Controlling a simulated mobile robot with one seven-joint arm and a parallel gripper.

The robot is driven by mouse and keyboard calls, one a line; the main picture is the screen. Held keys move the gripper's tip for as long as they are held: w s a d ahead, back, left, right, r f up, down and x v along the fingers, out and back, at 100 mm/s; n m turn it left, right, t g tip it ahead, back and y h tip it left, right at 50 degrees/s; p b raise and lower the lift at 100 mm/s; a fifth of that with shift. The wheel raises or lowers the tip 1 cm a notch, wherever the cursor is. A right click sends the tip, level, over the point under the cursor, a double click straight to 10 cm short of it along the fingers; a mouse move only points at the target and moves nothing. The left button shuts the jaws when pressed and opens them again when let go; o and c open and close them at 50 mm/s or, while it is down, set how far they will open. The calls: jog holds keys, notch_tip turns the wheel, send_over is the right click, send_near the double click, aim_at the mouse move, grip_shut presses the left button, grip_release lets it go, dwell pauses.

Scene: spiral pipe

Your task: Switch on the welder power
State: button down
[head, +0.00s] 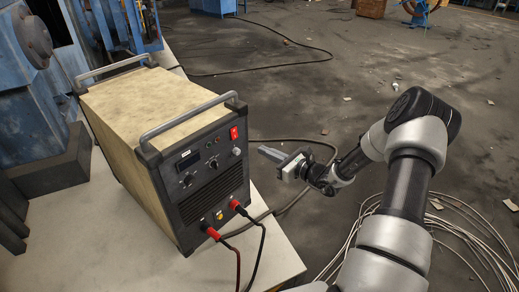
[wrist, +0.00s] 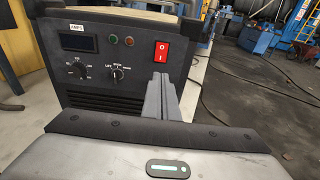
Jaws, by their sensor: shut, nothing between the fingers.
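The welder (head: 165,150) is a beige box with a dark front panel and two grey top handles, standing on a pale platform. Its red power switch (head: 234,133) is at the upper right of the panel; in the wrist view the switch (wrist: 162,52) is a red rocker marked O and I. Which side is pressed in cannot be told. My gripper (head: 264,154) is shut and empty, to the right of the panel and a little lower than the switch. In the wrist view its fingertips (wrist: 158,79) appear just below the switch; they look apart from the panel.
Two cables with red plugs (head: 238,206) leave the lower front panel. Dials (wrist: 115,73), a display (wrist: 79,43) and small lamps share the panel. Coiled cable (head: 460,235) lies on the floor at right. Blue machinery (head: 30,105) stands left. Floor behind is mostly open.

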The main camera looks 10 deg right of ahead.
aim_at(235, 138)
jog(key=b+x, duration=0.2)
jog(key=x, duration=1)
jog(key=shift+a, duration=0.1)
